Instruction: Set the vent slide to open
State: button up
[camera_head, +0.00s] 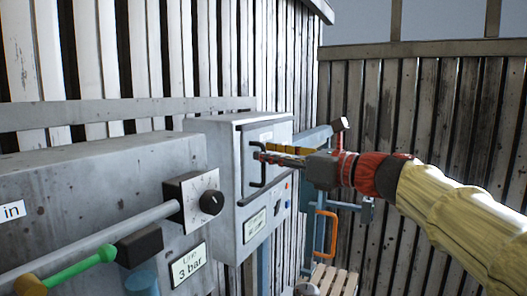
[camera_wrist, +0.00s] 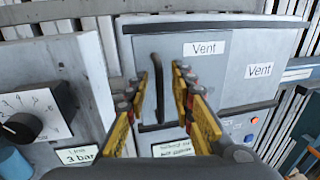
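The vent slide is a grey plate (camera_wrist: 205,75) with a "Vent" label, set in a dark frame on the front of a grey box. Its dark upright bar handle (camera_wrist: 157,88) stands near the plate's left side. The handle (camera_head: 253,168) also shows in the head view. My gripper (camera_wrist: 160,78) is open, with one yellow-and-red finger on each side of the handle and visible gaps. In the head view my gripper (camera_head: 268,156) reaches the box front from the right. Whether a finger touches the plate cannot be told.
A second "Vent" label (camera_wrist: 259,70) is on the box front, right of the plate. A grey panel with a black dial (camera_head: 211,202) and a "3 bar" label (camera_head: 187,266) stands left. An orange handle (camera_head: 326,234) and a wooden slatted surface (camera_head: 334,280) are at the lower right.

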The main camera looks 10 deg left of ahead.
jog(key=shift+x, duration=1.05)
jog(key=shift+s, duration=0.1)
jog(key=shift+c, duration=1.2)
jog(key=c, duration=0.4)
